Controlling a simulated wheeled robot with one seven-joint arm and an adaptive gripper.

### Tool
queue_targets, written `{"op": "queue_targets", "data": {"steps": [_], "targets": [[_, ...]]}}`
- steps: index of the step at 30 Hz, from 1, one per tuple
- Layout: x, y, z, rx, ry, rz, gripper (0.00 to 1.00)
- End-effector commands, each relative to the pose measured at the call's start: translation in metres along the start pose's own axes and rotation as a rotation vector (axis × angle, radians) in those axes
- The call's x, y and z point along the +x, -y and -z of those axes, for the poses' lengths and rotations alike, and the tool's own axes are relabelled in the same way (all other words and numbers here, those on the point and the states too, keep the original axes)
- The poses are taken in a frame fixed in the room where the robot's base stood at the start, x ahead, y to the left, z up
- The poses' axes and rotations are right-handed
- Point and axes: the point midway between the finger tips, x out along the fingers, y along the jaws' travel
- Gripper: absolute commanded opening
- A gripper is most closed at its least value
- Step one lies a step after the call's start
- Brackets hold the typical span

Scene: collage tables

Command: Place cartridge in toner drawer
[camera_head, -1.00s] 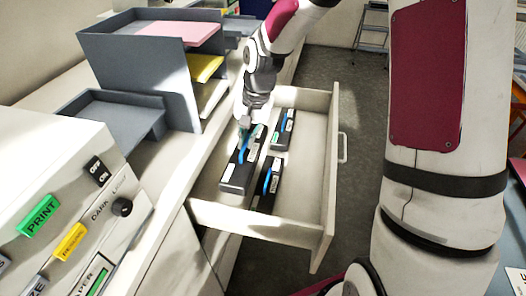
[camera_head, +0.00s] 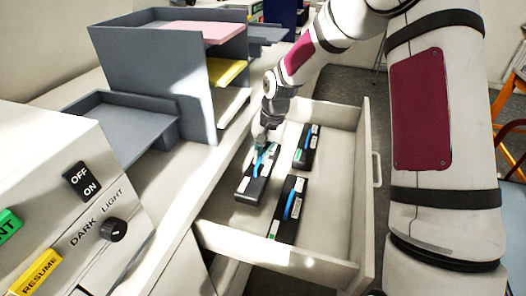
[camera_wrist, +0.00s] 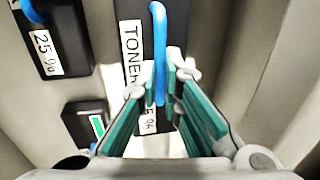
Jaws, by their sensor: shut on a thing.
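My gripper (camera_head: 265,138) is shut on the blue handle of a black toner cartridge (camera_head: 252,189). This cartridge is at the left side of the open drawer (camera_head: 330,225). I cannot tell whether its underside touches the drawer floor. In the wrist view the fingers (camera_wrist: 165,92) close around the blue handle, and the cartridge (camera_wrist: 128,12) shows a TONER label. Two other black cartridges with blue handles lie in the drawer: one at the back (camera_head: 302,157) and one nearer the front (camera_head: 287,222). My fingers partly hide the held cartridge's far end.
A grey paper tray stack (camera_head: 145,65) stands on the counter left of the drawer. A control panel (camera_head: 60,200) with buttons and a knob is at the front left. The drawer's right part is bare.

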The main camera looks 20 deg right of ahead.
Motion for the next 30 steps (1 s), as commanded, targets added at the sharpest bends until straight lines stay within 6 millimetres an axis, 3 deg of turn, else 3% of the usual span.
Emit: {"op": "queue_targets", "data": {"steps": [6, 10, 18, 25, 30], "targets": [[0.009, 0.019, 0.046, 0.000, -0.001, 0.003, 0.00], [0.011, 0.025, 0.063, -0.001, -0.002, 0.002, 0.00], [0.014, 0.031, 0.076, 0.000, -0.001, 0.002, 0.00], [0.043, 0.024, 0.075, 0.000, 0.002, 0.000, 0.00], [0.047, 0.023, 0.076, -0.001, -0.002, 0.001, 0.00]]}}
